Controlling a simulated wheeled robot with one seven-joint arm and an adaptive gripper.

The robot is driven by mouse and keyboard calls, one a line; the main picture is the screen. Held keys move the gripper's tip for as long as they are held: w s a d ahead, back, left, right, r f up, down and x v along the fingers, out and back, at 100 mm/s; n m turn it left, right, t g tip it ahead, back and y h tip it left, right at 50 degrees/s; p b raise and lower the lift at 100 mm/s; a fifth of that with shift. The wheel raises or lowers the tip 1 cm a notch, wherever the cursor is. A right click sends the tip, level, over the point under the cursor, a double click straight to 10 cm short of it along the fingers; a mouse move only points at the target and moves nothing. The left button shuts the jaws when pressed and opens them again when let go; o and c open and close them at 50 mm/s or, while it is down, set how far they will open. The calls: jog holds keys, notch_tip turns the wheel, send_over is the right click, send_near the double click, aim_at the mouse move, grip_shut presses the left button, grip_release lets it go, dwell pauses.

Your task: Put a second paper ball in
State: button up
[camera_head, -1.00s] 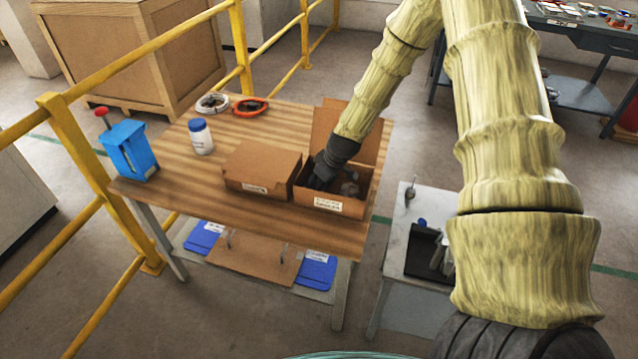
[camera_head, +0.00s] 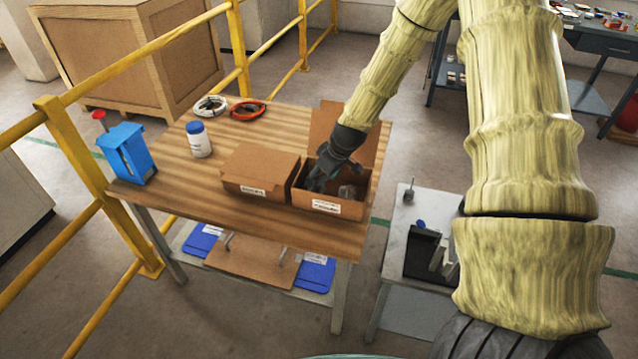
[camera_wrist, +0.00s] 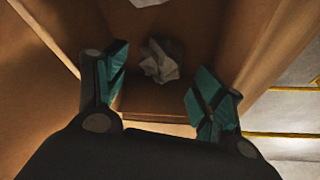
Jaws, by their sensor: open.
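An open cardboard box (camera_head: 318,206) stands at the right front of the wooden table, its back flap raised. My gripper (camera_head: 322,184) is open and empty at the mouth of this box. In the wrist view the spread teal fingertips of my gripper (camera_wrist: 166,97) are above the box floor. A crumpled grey-white paper ball (camera_wrist: 161,60) lies in the box, beyond and between the fingers, apart from them. It also shows in the head view (camera_head: 347,192). Part of another pale paper piece (camera_wrist: 150,2) shows at the top edge of the wrist view.
A closed cardboard box (camera_head: 258,172) stands directly left of the open one. Yellow railing (camera_head: 75,150) runs along the left.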

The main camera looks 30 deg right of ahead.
jog(key=a+v, duration=0.1)
jog(key=v, duration=0.6)
jog(key=shift+d+r, duration=0.2)
jog(key=shift+d, duration=0.3)
jog(key=shift+s, duration=0.1)
